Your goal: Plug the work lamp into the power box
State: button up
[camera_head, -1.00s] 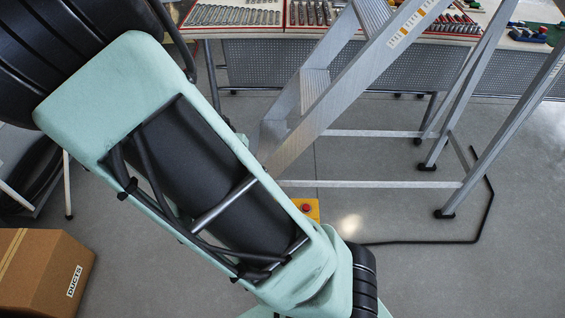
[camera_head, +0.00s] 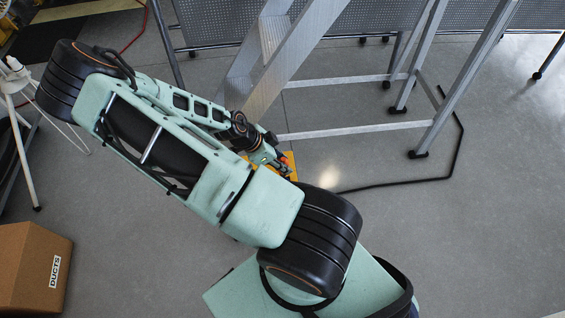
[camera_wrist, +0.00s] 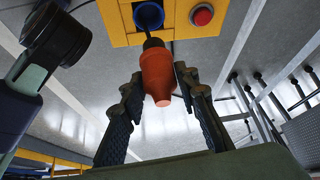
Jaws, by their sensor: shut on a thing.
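In the wrist view, my gripper (camera_wrist: 158,84) is shut on an orange plug (camera_wrist: 158,72) with a black collar. The plug's collar end points at the blue round socket (camera_wrist: 148,14) on the yellow power box (camera_wrist: 118,20). A thin dark piece runs from the collar to the socket's dark opening; I cannot tell whether it is inside. The orange body is outside the socket. In the head view, my gripper (camera_head: 280,165) is at the power box (camera_head: 291,176), which my arm partly hides. I cannot clearly identify the work lamp.
A red button (camera_wrist: 202,14) is beside the socket. An aluminium ladder (camera_head: 350,130) stands behind the box, and a black cable (camera_head: 400,184) lies on the floor. A cardboard box (camera_head: 30,265) and a white-legged stand (camera_head: 22,120) are at left. The right floor is clear.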

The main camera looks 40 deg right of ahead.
jog(key=shift+f+b, duration=2.25)
jog(key=shift+f, duration=0.6)
jog(key=shift+f, duration=0.1)
jog(key=shift+f+b, duration=1.3)
jog(key=shift+f, duration=0.35)
jog(key=o, duration=1.7)
jog(key=shift+o, duration=0.2)
jog(key=shift+r, duration=0.15)
notch_tip(320, 180, up, 11)
jog(key=p, duration=0.9)
jog(key=shift+w+a, duration=0.1)
